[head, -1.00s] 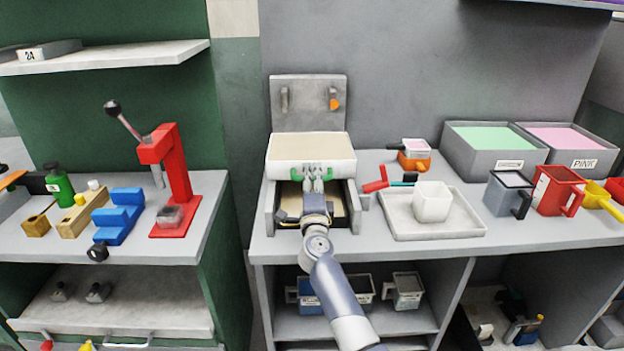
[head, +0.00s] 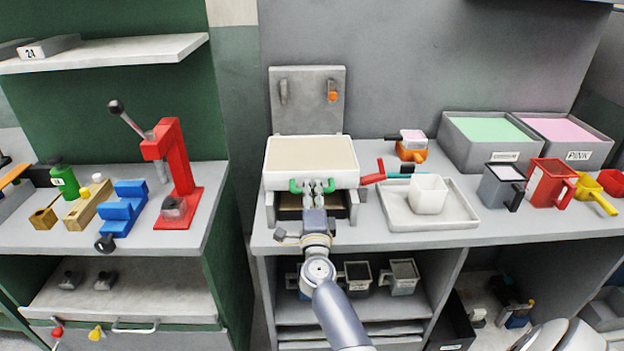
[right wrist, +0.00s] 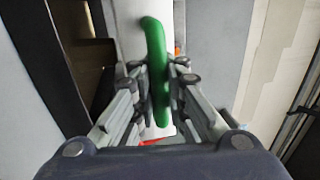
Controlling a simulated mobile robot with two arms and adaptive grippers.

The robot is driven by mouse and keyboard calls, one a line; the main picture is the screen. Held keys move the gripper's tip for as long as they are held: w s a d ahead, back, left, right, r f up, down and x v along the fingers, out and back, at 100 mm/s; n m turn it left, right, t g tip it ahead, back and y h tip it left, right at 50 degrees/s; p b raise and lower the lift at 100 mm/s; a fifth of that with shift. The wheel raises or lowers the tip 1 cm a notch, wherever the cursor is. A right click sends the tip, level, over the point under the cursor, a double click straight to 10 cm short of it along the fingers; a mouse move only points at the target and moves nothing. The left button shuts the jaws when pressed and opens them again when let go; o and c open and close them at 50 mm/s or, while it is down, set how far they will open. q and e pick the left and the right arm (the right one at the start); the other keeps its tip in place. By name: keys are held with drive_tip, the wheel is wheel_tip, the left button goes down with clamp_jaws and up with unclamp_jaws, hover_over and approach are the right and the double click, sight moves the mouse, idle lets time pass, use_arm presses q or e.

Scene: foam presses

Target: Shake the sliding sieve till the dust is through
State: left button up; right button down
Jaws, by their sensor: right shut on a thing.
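The sliding sieve (head: 310,158) is a white box with a flat beige top, on a grey frame (head: 270,208) at the front of the middle bench. I cannot tell whether the beige is dust or bare mesh. A green handle (head: 296,187) is on its front face and also shows in the right wrist view (right wrist: 155,60). My right gripper (head: 313,187) is shut on this handle, its fingers either side of it in the right wrist view (right wrist: 160,85). Below the sieve's front, a dark opening of the frame partly shows. My left gripper is not in view.
To the right are a pale tray (head: 465,218) with a white cup (head: 428,194), a grey jug (head: 502,187) and a red jug (head: 552,188). A grey back plate (head: 308,100) stands behind the sieve. A red press (head: 178,165) stands on the left bench.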

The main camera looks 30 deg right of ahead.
drive_tip(key=shift+f, duration=0.1)
drive_tip(key=c, duration=1.6)
unclamp_jaws()
drive_tip(key=shift+c, duration=0.2)
drive_tip(key=v, duration=1.2)
